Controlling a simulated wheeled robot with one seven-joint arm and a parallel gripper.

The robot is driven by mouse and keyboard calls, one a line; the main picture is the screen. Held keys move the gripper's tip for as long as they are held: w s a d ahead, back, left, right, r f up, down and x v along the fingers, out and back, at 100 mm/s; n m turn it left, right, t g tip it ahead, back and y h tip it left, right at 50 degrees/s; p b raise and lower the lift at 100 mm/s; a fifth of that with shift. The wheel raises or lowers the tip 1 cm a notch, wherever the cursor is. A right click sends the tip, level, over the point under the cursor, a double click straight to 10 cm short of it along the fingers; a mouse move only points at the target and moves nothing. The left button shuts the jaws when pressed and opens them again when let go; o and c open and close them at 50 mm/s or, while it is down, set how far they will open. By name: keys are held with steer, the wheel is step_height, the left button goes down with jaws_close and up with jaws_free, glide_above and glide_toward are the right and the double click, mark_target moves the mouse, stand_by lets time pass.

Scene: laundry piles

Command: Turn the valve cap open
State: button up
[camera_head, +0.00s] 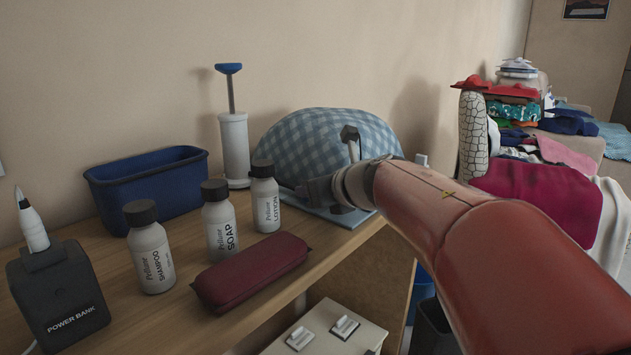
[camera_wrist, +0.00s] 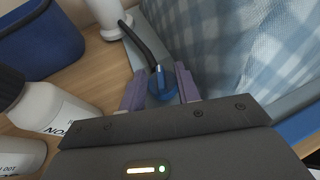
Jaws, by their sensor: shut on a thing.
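The valve cap (camera_wrist: 162,84) is a small blue round piece with a raised ridge, seen in the wrist view. My gripper (camera_wrist: 160,92) has its two purple fingers on either side of the cap, shut on it. A dark hose runs to the cap from the white pump. The blue checkered bag (camera_head: 318,141) bulges on the table behind my gripper, and its checkered fabric (camera_wrist: 235,45) fills the right of the wrist view. In the head view my gripper (camera_head: 318,190) is at the bag's front edge, and the cap is hidden there.
The white pump (camera_head: 234,146) with a blue handle stands left of the bag. A blue bin (camera_head: 150,185), the lotion (camera_head: 265,200), soap (camera_head: 220,232) and shampoo bottles (camera_head: 150,255), a maroon case (camera_head: 250,272) and a power bank (camera_head: 60,300) occupy the wooden table (camera_head: 115,335). Laundry (camera_head: 535,190) is piled right.

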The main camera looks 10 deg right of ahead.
steer(key=shift+s+a+m+h+p, duration=0.1)
steer(key=shift+a+m+h+p, duration=0.05)
steer(key=shift+m+h+p, duration=0.9)
steer(key=shift+f+m+t+h+p, duration=0.1)
steer(key=shift+m+t+h+p, duration=0.2)
steer(key=shift+h+p, duration=0.25)
steer(key=shift+f, duration=0.1)
steer(key=o, duration=0.9)
steer(key=p+v, duration=0.2)
steer(key=v, duration=0.4)
steer(key=shift+s+r, duration=0.25)
steer(key=shift+r, duration=0.05)
steer(key=shift+s+r, duration=0.15)
steer(key=shift+s, duration=0.45)
